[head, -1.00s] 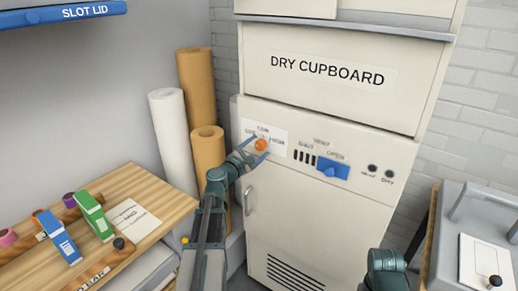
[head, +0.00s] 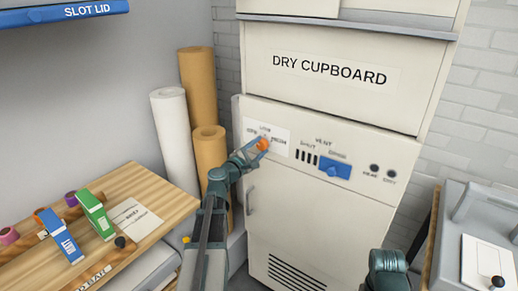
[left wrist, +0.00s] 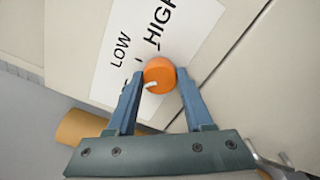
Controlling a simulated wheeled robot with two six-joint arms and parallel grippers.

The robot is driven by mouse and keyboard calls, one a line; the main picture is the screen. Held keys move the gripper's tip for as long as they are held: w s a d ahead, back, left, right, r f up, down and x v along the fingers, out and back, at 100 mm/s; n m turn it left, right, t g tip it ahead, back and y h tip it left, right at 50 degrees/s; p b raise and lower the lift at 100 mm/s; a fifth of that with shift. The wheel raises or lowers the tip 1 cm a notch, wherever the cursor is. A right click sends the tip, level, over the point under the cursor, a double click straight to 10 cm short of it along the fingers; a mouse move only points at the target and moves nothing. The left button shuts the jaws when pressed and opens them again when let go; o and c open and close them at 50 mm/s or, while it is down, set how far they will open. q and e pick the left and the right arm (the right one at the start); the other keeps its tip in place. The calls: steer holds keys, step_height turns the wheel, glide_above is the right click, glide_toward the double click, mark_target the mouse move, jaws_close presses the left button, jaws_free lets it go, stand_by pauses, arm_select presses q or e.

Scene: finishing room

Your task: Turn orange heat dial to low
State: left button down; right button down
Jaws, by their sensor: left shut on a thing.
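The orange heat dial (head: 262,144) sits on the front panel of the dry cupboard, on a white label (head: 280,140). In the left wrist view the dial (left wrist: 159,74) shows a short white pointer mark on its lower left edge. The words LOW and HIGH stand on the label beside it. My left gripper (head: 258,149) is shut on the dial, one blue finger on each side of it in the left wrist view (left wrist: 159,80). Of my right arm, only a dark link shows at the lower right in the head view; its gripper is out of view.
A blue vent slider (head: 334,168) and two dark round indicators (head: 374,168) are right of the dial. A cupboard handle (head: 250,200) is below. Paper rolls (head: 210,150) stand left of the cupboard. A wooden bench (head: 160,190) holds green and blue boxes.

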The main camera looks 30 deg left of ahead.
arm_select(q)
steer(key=m, duration=0.4)
steer(key=shift+m, duration=0.3)
steer(key=shift+m+b, duration=0.3)
steer(key=shift+m, duration=2.1)
steer(key=shift+h, duration=0.3)
steer(key=shift+c, duration=1.4)
jaws_free()
steer(key=s, duration=1.3)
steer(key=shift+s+a+f, duration=0.25)
steer(key=shift+s+a, duration=0.15)
steer(key=shift+a, duration=0.05)
